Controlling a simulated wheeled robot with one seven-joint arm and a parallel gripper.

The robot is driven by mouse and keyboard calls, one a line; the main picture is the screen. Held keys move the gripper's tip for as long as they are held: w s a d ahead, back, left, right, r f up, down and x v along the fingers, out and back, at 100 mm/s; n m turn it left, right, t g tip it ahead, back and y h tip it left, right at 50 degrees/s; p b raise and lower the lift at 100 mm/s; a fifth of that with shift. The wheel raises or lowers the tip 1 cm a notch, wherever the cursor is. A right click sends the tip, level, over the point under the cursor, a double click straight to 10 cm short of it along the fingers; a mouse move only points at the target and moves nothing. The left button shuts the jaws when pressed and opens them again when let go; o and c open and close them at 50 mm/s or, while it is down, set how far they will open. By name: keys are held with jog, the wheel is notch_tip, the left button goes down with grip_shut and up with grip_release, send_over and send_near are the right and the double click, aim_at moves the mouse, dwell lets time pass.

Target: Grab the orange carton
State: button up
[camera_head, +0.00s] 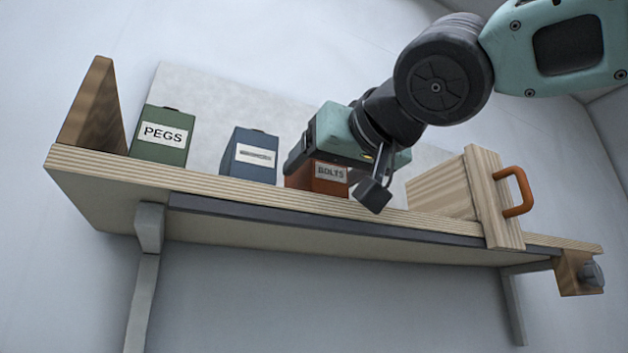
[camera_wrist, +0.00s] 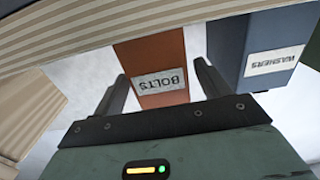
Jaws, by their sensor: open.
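The orange carton (camera_head: 308,184), labelled BOLTS, stands on the plywood shelf (camera_head: 300,208), partly hidden behind my gripper (camera_head: 335,175). In the wrist view the carton (camera_wrist: 155,55) appears upside down, its label facing me. My gripper (camera_wrist: 163,85) is open there, with one finger on each side of the carton's label end. Gaps show between the fingers and the carton; I cannot tell how deep the fingers reach past its face.
A blue carton (camera_head: 249,158), labelled WASHERS in the wrist view (camera_wrist: 270,45), stands left of the orange one. A green PEGS carton (camera_head: 160,137) is farther left. A wooden block with an orange handle (camera_head: 515,190) stands at right. A dark strip (camera_head: 320,222) lines the shelf front.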

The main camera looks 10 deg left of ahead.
jog(key=p+x, duration=0.1)
jog(key=x, duration=0.2)
jog(key=shift+w+a+r, duration=0.1)
jog(key=shift+w+a, duration=0.1)
jog(key=shift+a, duration=0.1)
jog(key=c, duration=1.2)
jog(key=shift+r, duration=0.1)
